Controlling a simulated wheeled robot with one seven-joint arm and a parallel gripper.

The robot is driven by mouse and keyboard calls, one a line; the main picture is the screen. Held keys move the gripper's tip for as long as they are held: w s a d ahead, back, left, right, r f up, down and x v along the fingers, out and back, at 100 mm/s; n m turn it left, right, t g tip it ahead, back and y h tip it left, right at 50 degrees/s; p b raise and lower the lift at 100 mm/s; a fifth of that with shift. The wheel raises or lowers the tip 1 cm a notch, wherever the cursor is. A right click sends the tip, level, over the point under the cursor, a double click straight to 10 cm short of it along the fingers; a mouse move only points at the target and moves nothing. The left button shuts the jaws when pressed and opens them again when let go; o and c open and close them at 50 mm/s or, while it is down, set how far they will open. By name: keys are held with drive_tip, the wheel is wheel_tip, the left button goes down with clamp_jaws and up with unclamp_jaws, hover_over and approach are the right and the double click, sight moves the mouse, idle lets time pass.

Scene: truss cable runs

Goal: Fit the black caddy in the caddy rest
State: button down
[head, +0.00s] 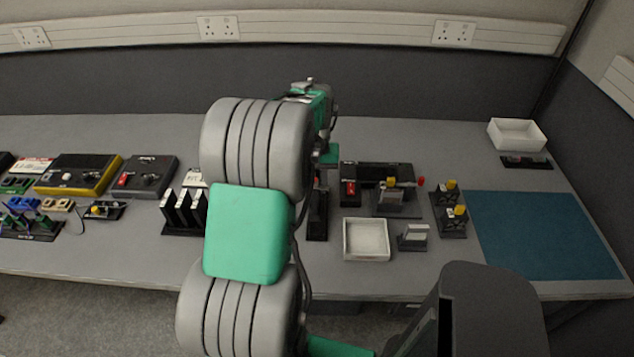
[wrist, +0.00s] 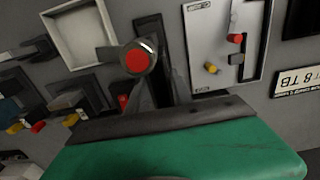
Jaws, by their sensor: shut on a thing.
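My gripper (head: 326,158) is low over the middle of the bench, mostly hidden behind my arm in the head view. In the wrist view its green body and dark front edge (wrist: 160,120) fill the bottom. It is shut on a dark piece (wrist: 172,88), which I take to be the black caddy; its outline and the fingertips are mostly hidden. A narrow dark base (head: 317,215) lies just in front of the gripper and also shows in the wrist view (wrist: 148,28). I cannot tell for sure whether it is the caddy rest.
A red-ended knob (wrist: 137,60) stands close to the gripper. A pale panel (wrist: 212,40) with red and yellow knobs is beside it. A white tray (head: 366,257) and a small dark stand (head: 413,240) lie to the right. A black slotted rack (head: 184,212) is left. The blue mat (head: 545,235) is clear.

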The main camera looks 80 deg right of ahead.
drive_tip(key=shift+s+d, duration=0.15)
drive_tip(key=shift+s, duration=0.2)
drive_tip(key=shift+f+b, duration=1.55)
drive_tip(key=shift+f, duration=0.65)
drive_tip(key=shift+a, duration=0.2)
drive_tip(key=shift+f, duration=0.6)
drive_tip(key=shift+f+b, duration=0.35)
